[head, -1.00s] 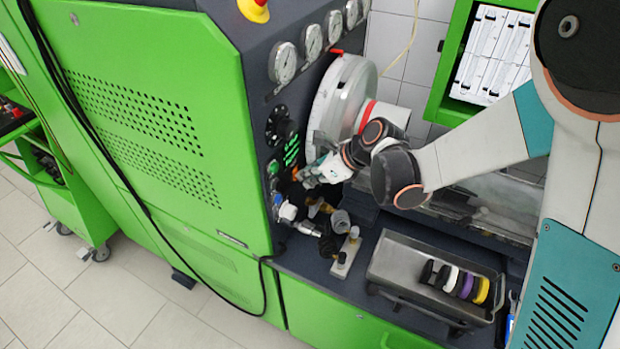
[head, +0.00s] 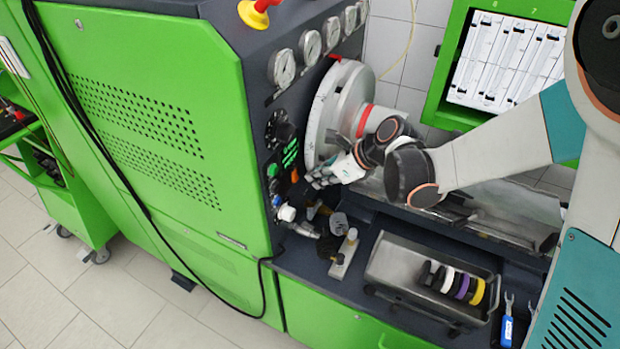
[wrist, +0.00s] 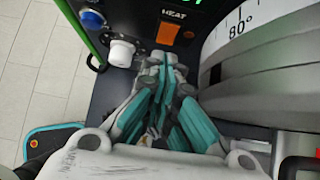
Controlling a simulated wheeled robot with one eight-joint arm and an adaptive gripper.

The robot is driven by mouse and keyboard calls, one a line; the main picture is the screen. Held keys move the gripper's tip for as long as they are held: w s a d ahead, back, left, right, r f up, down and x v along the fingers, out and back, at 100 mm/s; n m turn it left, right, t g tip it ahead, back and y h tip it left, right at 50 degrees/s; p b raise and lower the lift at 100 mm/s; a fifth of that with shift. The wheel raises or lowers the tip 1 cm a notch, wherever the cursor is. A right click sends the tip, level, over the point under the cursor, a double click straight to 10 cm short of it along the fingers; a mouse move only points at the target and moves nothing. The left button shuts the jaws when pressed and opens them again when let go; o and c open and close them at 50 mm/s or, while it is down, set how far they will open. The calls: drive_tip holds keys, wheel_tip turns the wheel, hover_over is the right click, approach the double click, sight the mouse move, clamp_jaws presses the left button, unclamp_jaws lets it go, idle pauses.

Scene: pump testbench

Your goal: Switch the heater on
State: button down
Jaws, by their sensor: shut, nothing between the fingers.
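The heater switch is an orange rocker (wrist: 168,33) under the label HEAT on the dark panel in the wrist view. It also shows as a small orange patch on the panel in the head view (head: 294,175). I cannot tell whether it is on or off. My gripper (wrist: 160,62) is shut and empty, with its fingertips just below the switch in the wrist view and a visible gap between them. In the head view my gripper (head: 314,181) is just right of the panel, in front of the round drum.
A graduated drum (wrist: 250,60) stands close on the right of my gripper. A white knob (wrist: 122,53) and a blue button (wrist: 92,18) are left of the switch. Fittings (head: 340,252) and a metal tray (head: 400,265) with coloured discs lie below on the bench.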

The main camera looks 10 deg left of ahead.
drive_tip(key=a+r+p+v, duration=0.1)
drive_tip(key=p+v, duration=0.1)
drive_tip(key=v, duration=0.8)
drive_tip(key=shift+w, duration=0.15)
drive_tip(key=shift+d, duration=0.1)
